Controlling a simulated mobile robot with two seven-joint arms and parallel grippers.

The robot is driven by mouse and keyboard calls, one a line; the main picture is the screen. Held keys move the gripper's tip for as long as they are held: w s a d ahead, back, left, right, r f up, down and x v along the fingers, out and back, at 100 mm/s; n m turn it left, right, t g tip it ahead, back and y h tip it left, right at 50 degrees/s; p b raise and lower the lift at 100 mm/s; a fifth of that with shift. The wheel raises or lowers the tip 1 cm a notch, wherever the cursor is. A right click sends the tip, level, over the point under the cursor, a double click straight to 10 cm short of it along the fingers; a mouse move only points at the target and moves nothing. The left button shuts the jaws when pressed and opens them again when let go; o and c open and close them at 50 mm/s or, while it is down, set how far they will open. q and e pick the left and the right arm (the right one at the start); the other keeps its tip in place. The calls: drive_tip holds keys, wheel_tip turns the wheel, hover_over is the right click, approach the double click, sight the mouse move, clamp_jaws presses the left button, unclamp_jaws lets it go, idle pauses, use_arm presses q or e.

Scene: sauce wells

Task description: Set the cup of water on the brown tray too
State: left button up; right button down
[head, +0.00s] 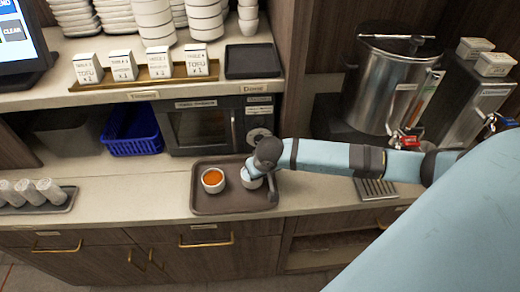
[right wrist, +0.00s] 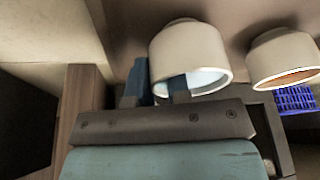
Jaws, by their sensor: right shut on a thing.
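The brown tray (head: 235,208) lies on the counter in front of the microwave. A white cup with orange contents (head: 213,181) stands on its left half; this cup also shows in the right wrist view (right wrist: 278,60). The cup of water (head: 251,183) is at the tray's right half, beside the orange one and apart from it. My right gripper (head: 255,172) is shut on its wall. In the right wrist view the cup of water (right wrist: 188,52) has one finger inside its rim and one outside. I cannot tell whether its base touches the tray. My left gripper is out of view.
A blue basket (head: 132,130) and the microwave (head: 205,128) stand behind the tray. A dark tray with several cups (head: 40,195) lies far left. A steel urn (head: 390,85) and a drip grate (head: 375,189) are right. Counter left of the brown tray is clear.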

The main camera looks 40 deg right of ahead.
drive_tip(key=shift+f, duration=0.15)
drive_tip(key=shift+f, duration=0.15)
drive_tip(key=c, duration=1.1)
unclamp_jaws()
